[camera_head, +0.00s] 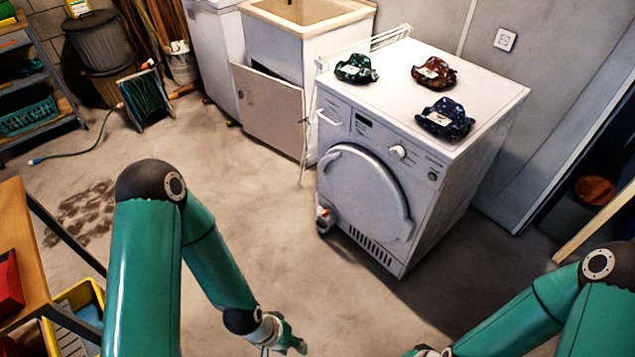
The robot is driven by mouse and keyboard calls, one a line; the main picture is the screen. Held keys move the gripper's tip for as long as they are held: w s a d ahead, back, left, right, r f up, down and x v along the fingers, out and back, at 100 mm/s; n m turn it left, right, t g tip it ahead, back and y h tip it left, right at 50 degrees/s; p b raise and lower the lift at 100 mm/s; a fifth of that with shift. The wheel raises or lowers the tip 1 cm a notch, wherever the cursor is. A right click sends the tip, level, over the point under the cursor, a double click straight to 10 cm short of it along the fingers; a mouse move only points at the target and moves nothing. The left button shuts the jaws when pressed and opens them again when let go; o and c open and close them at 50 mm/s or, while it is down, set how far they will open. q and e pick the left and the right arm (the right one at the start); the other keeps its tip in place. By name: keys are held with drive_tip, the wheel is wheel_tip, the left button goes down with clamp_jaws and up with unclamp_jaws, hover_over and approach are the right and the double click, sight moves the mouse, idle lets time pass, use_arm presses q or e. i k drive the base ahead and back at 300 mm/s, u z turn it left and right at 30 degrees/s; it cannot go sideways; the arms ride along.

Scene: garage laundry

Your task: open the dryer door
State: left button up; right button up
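The white dryer (465,185) stands right of centre, its front turned toward me and to the left. Its round grey door (362,195) sits in the front face and looks closed, with a raised curved rim along its top and right side. My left gripper (292,343) is at the bottom edge, low in front of the dryer and well apart from the door. It is partly cut off, so its opening cannot be told.
Three dark patterned cloth bundles (435,72) lie on the dryer top. A sink cabinet (270,110) with its door ajar stands left of the dryer. A wooden bench (22,240) is at the left edge. The concrete floor (250,215) before the dryer is mostly clear.

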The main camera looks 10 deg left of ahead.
sight(364, 192)
drive_tip(key=z, duration=0.05)
drive_tip(key=k, duration=0.65)
drive_tip(key=u, duration=0.7)
drive_tip(key=i, duration=2.05)
drive_tip(key=z, duration=0.1)
